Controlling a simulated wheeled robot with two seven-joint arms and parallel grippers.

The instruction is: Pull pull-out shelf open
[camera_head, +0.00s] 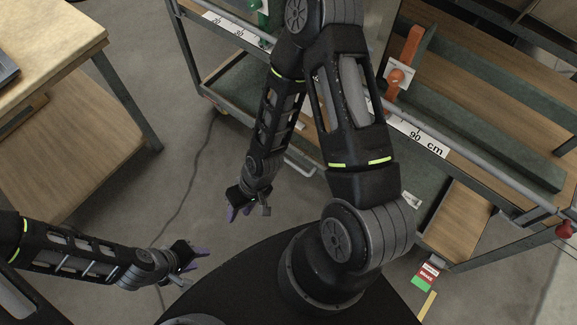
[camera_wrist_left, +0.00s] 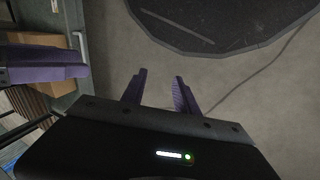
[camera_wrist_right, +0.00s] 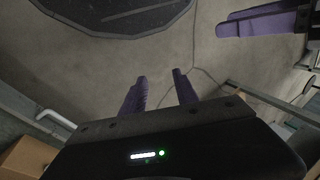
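A metal rack (camera_head: 440,160) with green shelves stands at the upper right of the head view. A silver bar handle (camera_head: 300,168) sticks out from its lower front and looks like the handle of the pull-out shelf. My arm hides much of that shelf, and I cannot tell how far out it is. My right gripper (camera_head: 238,212) hangs left of the handle, apart from it, open and empty. My left gripper (camera_head: 197,258) is lower left, farther from the rack, also open and empty. A bar handle also shows in the right wrist view (camera_wrist_right: 55,120).
A wooden workbench (camera_head: 50,45) with a lower shelf (camera_head: 65,155) stands at the left. Orange clamp-like parts (camera_head: 397,75) sit on the rack's upper level. A wooden box (camera_head: 456,222) is low at the right. Bare floor lies between bench and rack, with a cable (camera_head: 190,180) across it.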

